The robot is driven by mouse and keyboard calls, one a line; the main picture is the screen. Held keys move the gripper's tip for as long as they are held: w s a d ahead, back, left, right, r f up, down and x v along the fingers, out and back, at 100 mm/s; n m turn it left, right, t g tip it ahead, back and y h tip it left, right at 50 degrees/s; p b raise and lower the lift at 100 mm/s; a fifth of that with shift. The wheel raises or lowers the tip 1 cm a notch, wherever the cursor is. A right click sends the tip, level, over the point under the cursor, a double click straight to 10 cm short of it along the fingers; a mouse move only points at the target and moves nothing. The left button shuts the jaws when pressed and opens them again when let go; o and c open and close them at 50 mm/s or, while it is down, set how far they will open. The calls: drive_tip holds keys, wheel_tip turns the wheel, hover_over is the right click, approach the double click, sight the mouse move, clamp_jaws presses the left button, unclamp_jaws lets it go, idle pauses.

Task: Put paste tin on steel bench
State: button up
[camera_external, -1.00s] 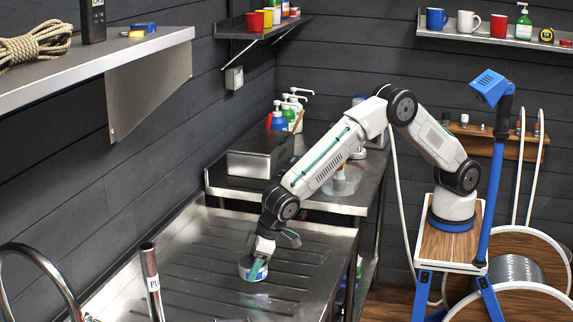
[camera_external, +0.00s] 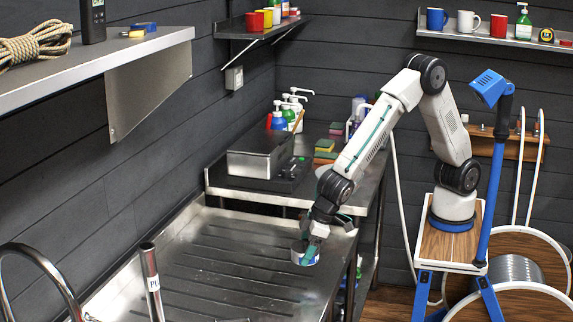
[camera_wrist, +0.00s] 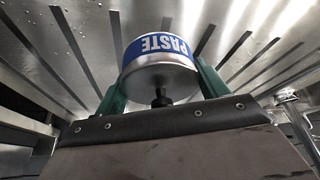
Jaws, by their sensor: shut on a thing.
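The paste tin (camera_external: 306,253) is a short silver tin with a blue and white label. In the wrist view the tin (camera_wrist: 160,68) shows the word PASTE, upside down, between two green fingers. My gripper (camera_external: 309,257) is shut on it, over the right side of the ribbed steel drainer. The gap between tin and drainer is hard to judge. The steel bench (camera_external: 232,183) stands behind the drainer along the back wall, a little higher, with a raised metal edge.
On the bench stand a metal box (camera_external: 260,154) on a dark base, several pump bottles (camera_external: 290,112) and stacked sponges (camera_external: 325,150). The bench's front right part looks clear. A curved tap (camera_external: 40,262) and an upright steel pipe (camera_external: 151,280) stand at the front left.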

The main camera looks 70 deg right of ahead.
drive_tip(key=shift+s+d+r, duration=0.1)
drive_tip(key=shift+s+d, duration=0.1)
drive_tip(key=shift+s, duration=0.1)
drive_tip(key=shift+s+d+n, duration=0.3)
drive_tip(key=shift+d+n, duration=0.05)
drive_tip(key=shift+n, duration=0.45)
drive_tip(key=shift+d+r+y, duration=0.15)
drive_tip(key=shift+y, duration=0.15)
drive_tip(key=w+d+r+m, duration=0.1)
drive_tip(key=w+d+r, duration=0.5)
drive_tip(key=d, duration=0.5)
drive_tip(key=w+d+r, duration=0.5)
drive_tip(key=w+d, duration=0.2)
drive_tip(key=d, duration=0.3)
drive_tip(key=w+d+r+m+h, duration=0.1)
drive_tip(key=d+r, duration=0.3)
drive_tip(key=d, duration=0.8)
drive_tip(key=w+d+r+m+h, duration=0.1)
drive_tip(key=d+r+m, duration=0.3)
drive_tip(key=d, duration=0.8)
drive_tip(key=shift+w+r, duration=0.45)
drive_tip(key=shift+w, duration=0.2)
drive_tip(key=shift+d, duration=0.1)
